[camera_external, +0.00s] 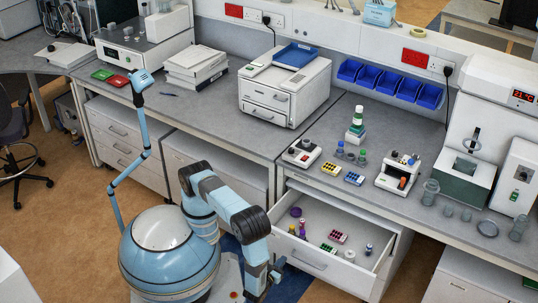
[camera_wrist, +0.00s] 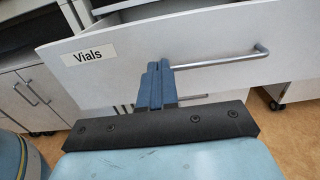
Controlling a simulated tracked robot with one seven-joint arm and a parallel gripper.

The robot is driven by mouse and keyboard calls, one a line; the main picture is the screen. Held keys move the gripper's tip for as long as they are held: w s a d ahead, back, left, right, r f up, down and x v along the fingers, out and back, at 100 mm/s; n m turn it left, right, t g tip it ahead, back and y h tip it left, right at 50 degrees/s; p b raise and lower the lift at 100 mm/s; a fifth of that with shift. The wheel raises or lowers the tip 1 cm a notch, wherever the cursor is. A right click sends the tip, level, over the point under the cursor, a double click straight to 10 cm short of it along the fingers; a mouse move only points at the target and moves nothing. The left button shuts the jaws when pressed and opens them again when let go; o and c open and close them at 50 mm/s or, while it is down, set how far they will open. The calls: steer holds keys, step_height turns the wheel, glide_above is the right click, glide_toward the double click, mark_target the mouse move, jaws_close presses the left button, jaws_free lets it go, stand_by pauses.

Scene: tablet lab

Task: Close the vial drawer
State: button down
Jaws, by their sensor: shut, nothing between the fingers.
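The vial drawer (camera_external: 352,277) is pulled out of the bench and stands open, with vials and small racks inside. Its white front (camera_wrist: 110,80) fills much of the wrist view and bears a "Vials" label (camera_wrist: 89,55). A metal bar handle (camera_wrist: 235,60) runs across the front. My gripper (camera_wrist: 158,70) is shut and empty, its blue fingers upright in front of the drawer face at the handle's left end. I cannot tell whether the fingers touch the front. In the external view my gripper (camera_external: 276,268) is low beside the drawer's front left.
Inside the drawer are a pink-and-dark rack (camera_external: 338,237) and several loose vials. Racks, small devices and blue bins (camera_external: 391,83) stand on the bench above. Closed drawers (camera_external: 125,140) lie to the left. Open floor (camera_external: 60,220) is at left.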

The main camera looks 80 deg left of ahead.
mark_target(295, 245)
steer(key=x, duration=0.8)
steer(key=shift+w+a, duration=0.1)
steer(key=x, duration=2.9)
steer(key=shift+w+a, duration=0.15)
steer(key=shift+a, duration=0.05)
steer(key=shift+a, duration=0.1)
steer(key=v, duration=1.4)
steer(key=shift+d+f, duration=0.15)
steer(key=shift+d, duration=0.2)
